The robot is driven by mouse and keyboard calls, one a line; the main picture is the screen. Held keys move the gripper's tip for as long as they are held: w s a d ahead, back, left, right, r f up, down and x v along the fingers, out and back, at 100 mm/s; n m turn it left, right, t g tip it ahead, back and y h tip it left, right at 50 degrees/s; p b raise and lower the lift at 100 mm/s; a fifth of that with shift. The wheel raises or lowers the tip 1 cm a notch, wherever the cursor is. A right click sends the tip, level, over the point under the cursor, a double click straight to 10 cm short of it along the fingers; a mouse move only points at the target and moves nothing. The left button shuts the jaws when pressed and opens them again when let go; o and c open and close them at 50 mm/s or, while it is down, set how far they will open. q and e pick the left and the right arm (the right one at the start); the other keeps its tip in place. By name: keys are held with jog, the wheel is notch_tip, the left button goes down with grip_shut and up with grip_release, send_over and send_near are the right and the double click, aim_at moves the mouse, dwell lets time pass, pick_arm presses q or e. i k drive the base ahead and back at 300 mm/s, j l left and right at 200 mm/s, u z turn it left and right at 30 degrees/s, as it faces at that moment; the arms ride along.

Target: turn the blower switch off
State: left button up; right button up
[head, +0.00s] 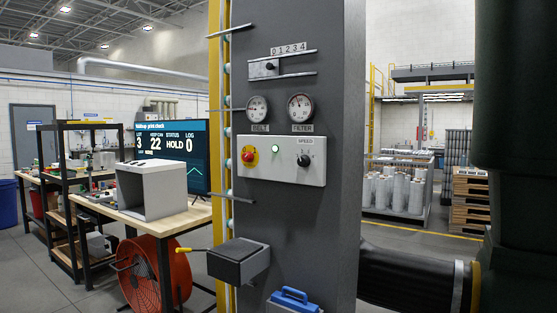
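A light grey control panel (282,161) is fixed to the front of a dark grey column. Lower down, a dark grey box (238,261) juts from the column, with a yellow-ended lever (190,249) sticking out to the left. I read no blower label, so I cannot tell which control is the blower switch or its setting. Neither of my grippers is in view.
Two dial gauges (300,107) and a slider plate marked 0 1 2 3 4 (263,67) sit above the panel. A blue-handled case (292,300) is at the bottom. A workbench (180,222) with a screen and a red fan (140,275) stand left.

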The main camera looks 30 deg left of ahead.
aim_at(247, 157)
jog(key=u, duration=1.25)
jog(key=i+j, duration=0.2)
jog(key=j, duration=0.15)
jog(key=i+j, duration=0.25)
jog(key=j+z, duration=0.05)
jog(key=j, duration=0.05)
